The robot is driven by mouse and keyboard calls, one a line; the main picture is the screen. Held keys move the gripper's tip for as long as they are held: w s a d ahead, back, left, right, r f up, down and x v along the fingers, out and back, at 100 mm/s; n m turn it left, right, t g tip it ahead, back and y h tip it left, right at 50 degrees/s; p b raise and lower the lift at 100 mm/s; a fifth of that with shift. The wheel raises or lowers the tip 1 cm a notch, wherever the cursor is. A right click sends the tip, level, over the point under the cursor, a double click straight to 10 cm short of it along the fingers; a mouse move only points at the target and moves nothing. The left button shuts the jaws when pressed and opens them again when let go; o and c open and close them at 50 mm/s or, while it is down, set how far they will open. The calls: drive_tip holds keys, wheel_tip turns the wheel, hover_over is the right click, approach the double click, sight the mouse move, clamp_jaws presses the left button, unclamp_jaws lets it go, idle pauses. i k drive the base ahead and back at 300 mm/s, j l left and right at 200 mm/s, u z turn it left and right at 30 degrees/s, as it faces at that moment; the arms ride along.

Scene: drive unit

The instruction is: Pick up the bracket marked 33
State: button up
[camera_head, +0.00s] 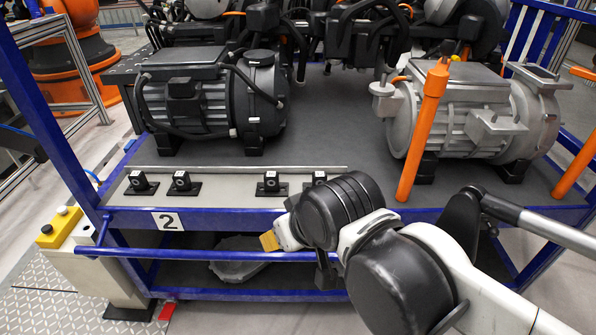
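Several small black brackets stand in a row on the pale front strip of the blue-framed rack. They are a far-left bracket (140,184), a second bracket (183,184), a third bracket (271,185) and a right bracket (318,178) partly covered by my arm. Each has a small light label on top, too small to read, so I cannot tell which is marked 33. My gripper (325,274) shows only as a small dark part below my black wrist, in front of the rack's rail. Its fingers are not clear, and no bracket is seen in it.
A dark motor (205,100) and a silver motor (475,120) stand on the grey shelf (335,140) behind the brackets. An orange post (422,130) rises at the right. A blue rail (190,254) runs across the front, below the "2" sign (168,221).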

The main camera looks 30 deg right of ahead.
sight(140, 184)
drive_tip(key=i+j+z, duration=0.3)
drive_tip(key=j, duration=0.25)
drive_tip(key=i+j+z, duration=0.3)
drive_tip(key=j, duration=0.35)
drive_tip(key=i+j+z, duration=0.15)
drive_tip(key=j+z, duration=0.15)
drive_tip(key=j, duration=0.35)
drive_tip(key=i+j+z, duration=0.1)
drive_tip(key=j+z, duration=0.25)
drive_tip(key=j, duration=0.4)
drive_tip(key=j+z, duration=0.3)
drive_tip(key=j, duration=0.4)
